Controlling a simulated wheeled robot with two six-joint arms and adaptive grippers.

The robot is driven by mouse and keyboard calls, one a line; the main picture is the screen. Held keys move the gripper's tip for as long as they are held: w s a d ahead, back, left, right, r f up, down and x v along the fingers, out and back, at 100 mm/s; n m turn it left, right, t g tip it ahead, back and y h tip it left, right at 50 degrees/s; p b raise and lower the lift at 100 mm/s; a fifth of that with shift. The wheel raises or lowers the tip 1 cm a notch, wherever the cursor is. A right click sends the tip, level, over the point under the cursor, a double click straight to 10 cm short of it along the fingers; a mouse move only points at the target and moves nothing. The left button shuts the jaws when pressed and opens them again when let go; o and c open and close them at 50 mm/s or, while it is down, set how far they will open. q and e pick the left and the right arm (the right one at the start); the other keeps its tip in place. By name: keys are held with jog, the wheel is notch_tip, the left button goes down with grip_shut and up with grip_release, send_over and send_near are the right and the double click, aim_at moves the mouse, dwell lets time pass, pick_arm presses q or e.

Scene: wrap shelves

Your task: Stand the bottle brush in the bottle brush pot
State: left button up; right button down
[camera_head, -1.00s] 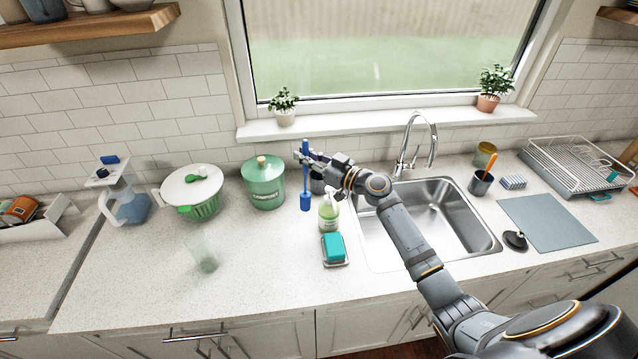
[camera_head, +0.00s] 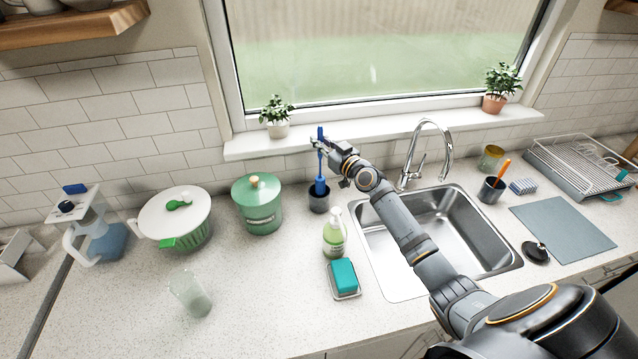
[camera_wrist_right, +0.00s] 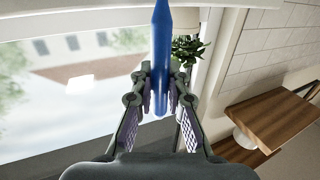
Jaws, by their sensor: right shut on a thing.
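The blue bottle brush (camera_head: 320,184) is upright, with its head down at the mouth of the dark bottle brush pot (camera_head: 318,204). The lower end of the brush head seems to be just inside the rim; how deep it sits I cannot tell. My right gripper (camera_head: 319,144) is shut on the brush handle above the pot. In the right wrist view, the blue handle (camera_wrist_right: 160,40) stands between the two fingers of the right gripper (camera_wrist_right: 159,95). My left gripper is not in view.
A green lidded canister (camera_head: 257,206) stands left of the pot. A soap bottle (camera_head: 334,236) and a teal sponge on a dish (camera_head: 344,276) are in front. The sink (camera_head: 440,240) and faucet (camera_head: 428,140) lie to the right. The window sill (camera_head: 380,128) is behind.

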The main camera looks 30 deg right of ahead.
aim_at(319, 152)
jog(key=f, duration=0.3)
jog(key=shift+w+f+b, duration=0.25)
jog(key=shift+w+b, duration=0.15)
jog(key=shift+w+f, duration=0.15)
jog(key=shift+f, duration=0.4)
jog(key=shift+s+f+b, duration=0.25)
jog(key=shift+f+b, duration=0.75)
jog(key=shift+f, duration=0.2)
jog(key=shift+w+f, duration=0.1)
jog(key=shift+w, duration=0.05)
jog(key=shift+f, duration=0.15)
jog(key=c, duration=1.3)
grip_release()
jog(key=shift+c, duration=0.2)
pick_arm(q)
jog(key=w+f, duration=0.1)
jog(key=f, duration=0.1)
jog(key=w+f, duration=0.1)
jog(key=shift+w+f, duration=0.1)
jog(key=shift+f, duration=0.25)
